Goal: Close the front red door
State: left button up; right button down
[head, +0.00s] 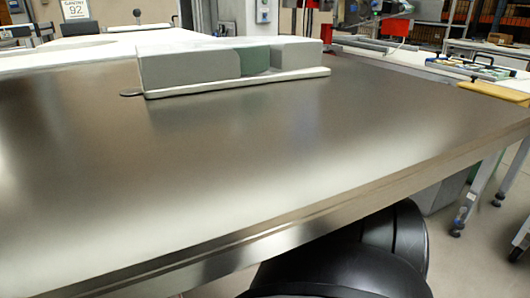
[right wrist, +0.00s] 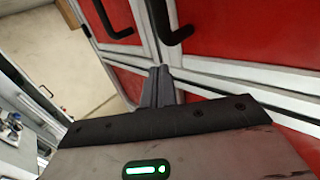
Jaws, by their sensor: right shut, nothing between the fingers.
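Red door panels in pale metal frames show only in the right wrist view. A large red panel (right wrist: 245,30) fills the upper right, with a black handle (right wrist: 178,32) at its left. A narrower red panel (right wrist: 120,12) with another black handle (right wrist: 108,22) is left of it, across a frame post. I cannot tell which is the front door or how far either stands open. My right gripper (right wrist: 162,71) is shut and empty, its fingertips in front of the frame below the panels; contact is unclear. My left gripper is not in view.
In the head view a broad metal tabletop (head: 250,150) lies ahead, mostly bare, with a grey and green block (head: 190,68) at its far side. My dark arm is below its near edge. Open floor (right wrist: 60,55) shows left in the right wrist view.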

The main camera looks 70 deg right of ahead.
pick_arm(q)
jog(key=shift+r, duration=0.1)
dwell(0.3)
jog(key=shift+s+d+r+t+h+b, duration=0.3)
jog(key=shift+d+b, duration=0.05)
jog(key=shift+b, duration=0.4)
pick_arm(e)
jog(key=s+d, duration=0.9)
jog(key=s, duration=0.1)
jog(key=shift+d, duration=0.3)
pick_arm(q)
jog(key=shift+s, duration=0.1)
